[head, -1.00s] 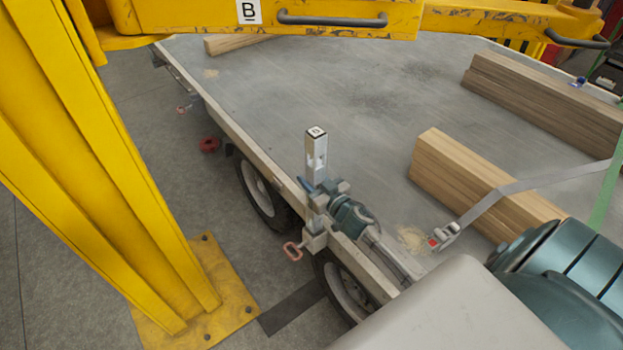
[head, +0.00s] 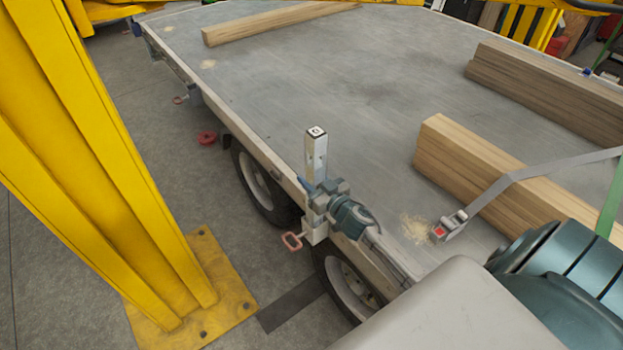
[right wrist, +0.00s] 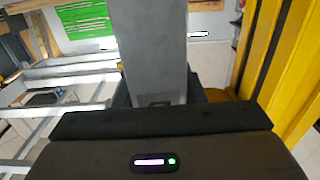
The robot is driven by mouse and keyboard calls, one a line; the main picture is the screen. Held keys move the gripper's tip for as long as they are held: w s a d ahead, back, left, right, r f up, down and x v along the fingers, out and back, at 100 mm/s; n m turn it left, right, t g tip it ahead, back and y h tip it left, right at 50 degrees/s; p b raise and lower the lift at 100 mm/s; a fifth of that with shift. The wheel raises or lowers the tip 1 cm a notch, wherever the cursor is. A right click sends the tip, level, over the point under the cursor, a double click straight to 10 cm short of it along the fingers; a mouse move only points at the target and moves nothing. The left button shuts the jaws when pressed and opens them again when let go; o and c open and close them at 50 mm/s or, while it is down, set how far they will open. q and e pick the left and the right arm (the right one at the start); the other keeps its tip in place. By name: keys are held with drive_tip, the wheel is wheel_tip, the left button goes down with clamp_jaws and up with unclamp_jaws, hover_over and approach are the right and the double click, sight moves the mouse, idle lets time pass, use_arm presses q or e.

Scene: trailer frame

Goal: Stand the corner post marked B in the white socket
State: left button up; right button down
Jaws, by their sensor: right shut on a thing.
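The corner post (head: 316,155) is a pale grey square post with a small dark-marked label on its top; the letter is too small to read. It stands upright at the trailer's near side edge. My right gripper (head: 323,192) is shut around its lower part. In the right wrist view the post (right wrist: 150,50) rises between the dark fingers. A whitish socket (head: 316,233) with a red pin handle (head: 291,241) is on the trailer side directly below the gripper. The gripper hides the post's lower end, so I cannot tell how far it is in. My left gripper is not in view.
A yellow column (head: 110,170) on a bolted foot plate stands at the left. Timber stacks (head: 480,175) lie on the grey trailer bed (head: 370,90), one crossed by a grey strap (head: 540,178). The bed behind the post is clear.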

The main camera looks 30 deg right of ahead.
drive_tip(key=shift+f+b, duration=1.45)
drive_tip(key=shift+f, duration=0.35)
drive_tip(key=c, duration=0.8)
unclamp_jaws()
drive_tip(key=shift+c, duration=0.2)
drive_tip(key=shift+s+f, duration=0.1)
drive_tip(key=shift+s, duration=0.05)
